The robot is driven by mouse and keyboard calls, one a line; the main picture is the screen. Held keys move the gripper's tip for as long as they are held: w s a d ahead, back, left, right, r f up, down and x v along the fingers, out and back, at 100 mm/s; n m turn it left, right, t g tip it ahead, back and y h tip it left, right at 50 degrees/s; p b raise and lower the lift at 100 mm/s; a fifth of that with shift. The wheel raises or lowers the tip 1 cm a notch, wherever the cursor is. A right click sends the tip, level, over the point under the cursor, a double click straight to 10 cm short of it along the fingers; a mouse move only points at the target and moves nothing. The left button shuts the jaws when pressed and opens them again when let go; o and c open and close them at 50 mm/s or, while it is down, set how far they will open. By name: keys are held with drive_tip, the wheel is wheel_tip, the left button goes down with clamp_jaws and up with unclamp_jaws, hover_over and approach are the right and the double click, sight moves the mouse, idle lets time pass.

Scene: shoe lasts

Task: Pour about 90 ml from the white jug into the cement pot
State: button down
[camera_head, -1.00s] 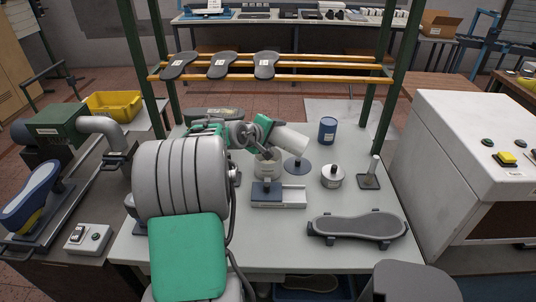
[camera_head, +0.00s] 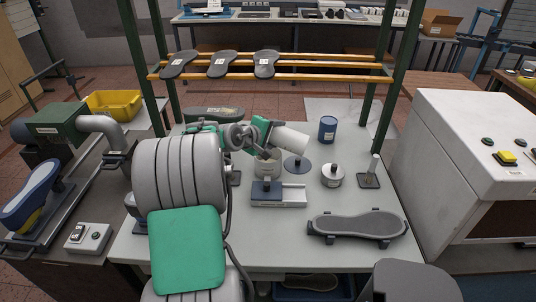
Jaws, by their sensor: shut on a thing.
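My gripper (camera_head: 262,134) is shut on the white jug (camera_head: 291,138) and holds it above the bench. The jug lies steeply tipped, close to level. Its mouth and any liquid are not clear at this size. A pale pot (camera_head: 267,169), which looks like the cement pot, stands on the bench just below the gripper and the jug's left end. Its opening is partly hidden by the gripper. I cannot tell whether anything is flowing into it.
A grey-blue disc (camera_head: 297,165) stands right of the pot, and a scale-like block (camera_head: 268,191) in front. A blue tin (camera_head: 327,130), a round knobbed container (camera_head: 332,175) and a dark sole-shaped fixture (camera_head: 358,227) stand further right. A rack (camera_head: 270,79) with soles spans behind.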

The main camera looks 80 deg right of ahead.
drive_tip(key=shift+w+f+g, duration=0.15)
drive_tip(key=shift+f+g, duration=0.1)
drive_tip(key=shift+g, duration=0.05)
idle(0.6)
drive_tip(key=shift+w+n, duration=0.15)
drive_tip(key=shift+n, duration=0.35)
idle(0.4)
drive_tip(key=shift+s+r+m+t, duration=0.4)
drive_tip(key=shift+s+r+m, duration=0.15)
drive_tip(key=shift+r+m, duration=0.2)
drive_tip(key=shift+s+f+m+t+b, duration=0.2)
drive_tip(key=shift+f+m+t+b, duration=0.15)
drive_tip(key=shift+f+t+b, duration=0.1)
drive_tip(key=shift+a+r, duration=0.2)
drive_tip(key=shift+r, duration=0.05)
drive_tip(key=shift+w+d+f, duration=0.2)
drive_tip(key=shift+w+d, duration=0.05)
drive_tip(key=shift+w, duration=0.05)
drive_tip(key=shift+s+a+r, duration=0.15)
